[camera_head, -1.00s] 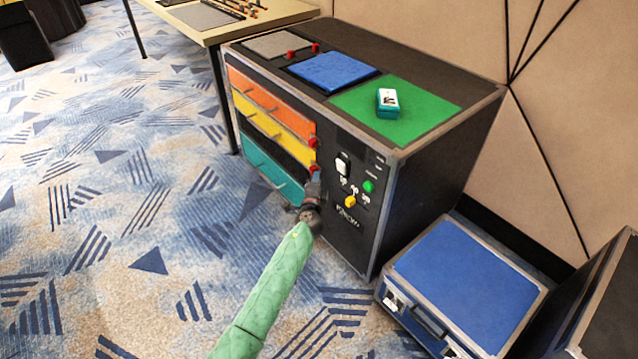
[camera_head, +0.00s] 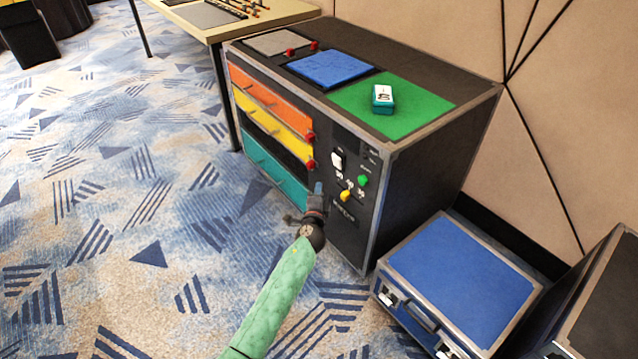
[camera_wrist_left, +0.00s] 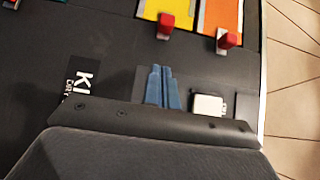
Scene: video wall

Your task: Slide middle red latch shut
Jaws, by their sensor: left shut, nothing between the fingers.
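The black case (camera_head: 430,160) has orange (camera_head: 262,92), yellow (camera_head: 275,126) and teal (camera_head: 272,175) drawers on its front. A red latch (camera_head: 310,164) sits at the right end of the yellow drawer, and it also shows in the left wrist view (camera_wrist_left: 166,25). Another red latch (camera_head: 310,137) is by the orange drawer, also in the wrist view (camera_wrist_left: 228,41). My left gripper (camera_head: 318,188) is shut and empty, just below the yellow drawer's latch and apart from it. Its blue fingers (camera_wrist_left: 162,88) point at the black panel. Any latch by the teal drawer is hidden behind my gripper.
A white switch (camera_head: 338,160), green button (camera_head: 363,181) and yellow knob (camera_head: 345,196) are right of the latches. A teal box (camera_head: 382,100) lies on the green mat (camera_head: 428,108) on top. A blue-lidded case (camera_head: 465,275) stands at lower right. The carpet at left is clear.

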